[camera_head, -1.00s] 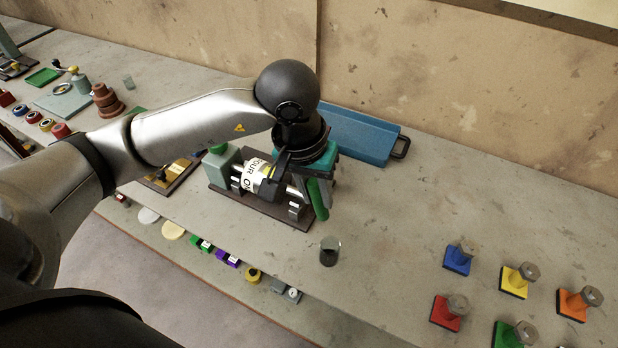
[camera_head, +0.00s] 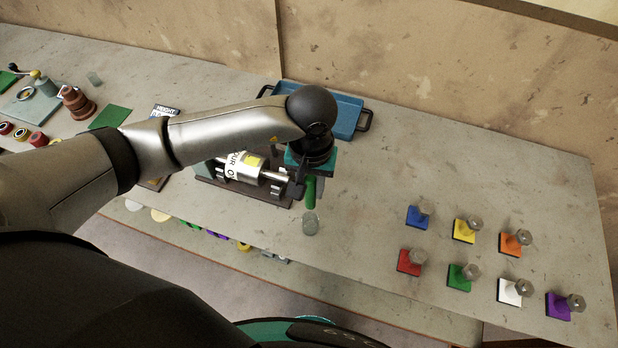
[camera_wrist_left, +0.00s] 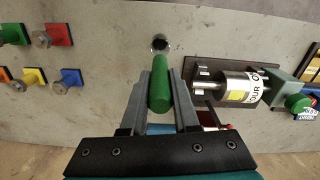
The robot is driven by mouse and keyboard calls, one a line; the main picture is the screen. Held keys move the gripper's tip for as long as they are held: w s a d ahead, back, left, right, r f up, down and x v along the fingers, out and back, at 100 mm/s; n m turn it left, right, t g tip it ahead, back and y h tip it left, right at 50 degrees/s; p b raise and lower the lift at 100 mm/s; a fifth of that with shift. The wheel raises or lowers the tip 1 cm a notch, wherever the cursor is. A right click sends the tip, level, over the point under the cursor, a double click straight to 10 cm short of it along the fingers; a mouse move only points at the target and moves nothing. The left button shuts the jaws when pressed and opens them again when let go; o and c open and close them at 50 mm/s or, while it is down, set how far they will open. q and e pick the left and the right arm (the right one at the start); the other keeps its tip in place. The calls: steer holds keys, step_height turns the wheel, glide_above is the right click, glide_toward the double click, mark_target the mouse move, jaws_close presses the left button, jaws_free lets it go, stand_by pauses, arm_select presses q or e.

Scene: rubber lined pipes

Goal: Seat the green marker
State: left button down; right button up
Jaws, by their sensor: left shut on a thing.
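The green marker (camera_head: 311,191) is a plain green rod, also seen in the left wrist view (camera_wrist_left: 159,86). My left gripper (camera_head: 305,188) is shut on it, with one grey finger on each side in the left wrist view (camera_wrist_left: 160,98). In the left wrist view the round cup (camera_wrist_left: 159,43) lies just beyond the marker's free end. The marker looks outside the cup; its height above the table is hard to tell. My right gripper is not in view.
A machine with a labelled metal cylinder (camera_head: 242,166) stands close to the left of the gripper. A blue tray (camera_head: 349,117) is behind it. Several coloured stamps with hex-topped handles, including a red one (camera_head: 408,263), stand to the right. Bare table lies between cup and stamps.

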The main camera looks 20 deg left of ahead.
mark_target(310, 201)
arm_select(q)
steer(key=shift+f+b, duration=1.6)
steer(key=shift+f, duration=1.3)
steer(key=shift+b, duration=0.5)
steer(key=shift+f+b, duration=3.4)
steer(key=shift+b, duration=0.15)
steer(key=c, duration=0.6)
jaws_free()
steer(key=shift+r, duration=0.1)
step_height(310, 201, up, 14)
steer(key=shift+f, duration=0.1)
steer(key=shift+r, duration=0.65)
